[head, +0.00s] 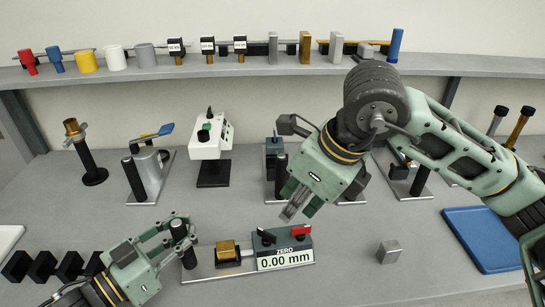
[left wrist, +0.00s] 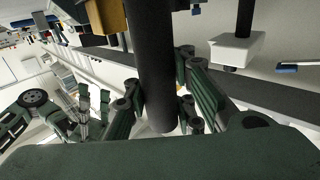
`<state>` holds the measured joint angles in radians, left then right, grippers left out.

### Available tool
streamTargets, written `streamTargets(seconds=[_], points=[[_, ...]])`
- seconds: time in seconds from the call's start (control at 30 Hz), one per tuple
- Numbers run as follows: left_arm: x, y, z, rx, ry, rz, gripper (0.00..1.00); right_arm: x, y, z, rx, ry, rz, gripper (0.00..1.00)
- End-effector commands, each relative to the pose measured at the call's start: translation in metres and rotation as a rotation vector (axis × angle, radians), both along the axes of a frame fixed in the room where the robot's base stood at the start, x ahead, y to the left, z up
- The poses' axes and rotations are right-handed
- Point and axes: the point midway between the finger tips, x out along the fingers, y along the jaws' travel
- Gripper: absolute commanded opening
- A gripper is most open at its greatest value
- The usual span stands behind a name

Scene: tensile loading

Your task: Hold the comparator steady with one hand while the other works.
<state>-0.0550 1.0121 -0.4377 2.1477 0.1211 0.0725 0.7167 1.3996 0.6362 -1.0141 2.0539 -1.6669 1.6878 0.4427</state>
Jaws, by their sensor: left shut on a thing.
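The comparator (head: 285,250) stands at the front of the bench, with a display reading 0.00 mm, a red piece and a black lever on top. Its base plate (head: 215,271) carries a brass block (head: 227,250) and, at the left end, an upright black post (head: 188,257). My left gripper (head: 180,232) is shut on this post; the left wrist view shows the post (left wrist: 155,60) between the fingers. My right gripper (head: 296,207) points down above the comparator, apart from it, with nothing visible in it; its finger gap is unclear.
A small grey block (head: 389,251) and a blue tray (head: 488,240) lie to the right. Black blocks (head: 42,266) stand at front left. Other instruments, including a white device (head: 211,138), stand behind. A shelf (head: 230,69) with several parts spans the back.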

Motion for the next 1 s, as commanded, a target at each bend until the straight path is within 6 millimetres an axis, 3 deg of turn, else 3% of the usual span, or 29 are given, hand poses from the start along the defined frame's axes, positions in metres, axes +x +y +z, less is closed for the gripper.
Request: streamTargets(seconds=[0.93,0.97,1.0], points=[[-0.0020,-0.0014,-0.0041,-0.001,0.009,-0.003,0.00,0.0000,0.0001,-0.0004,0.000,0.000,0.000,0.23],[-0.0020,-0.0014,-0.0041,-0.001,0.009,-0.003,0.15,0.0000,0.0001,-0.0004,0.000,0.000,0.000,0.23],[-0.0019,-0.0013,-0.0041,-0.001,0.009,-0.003,0.19,0.0000,0.0001,-0.0004,0.000,0.000,0.000,0.23]])
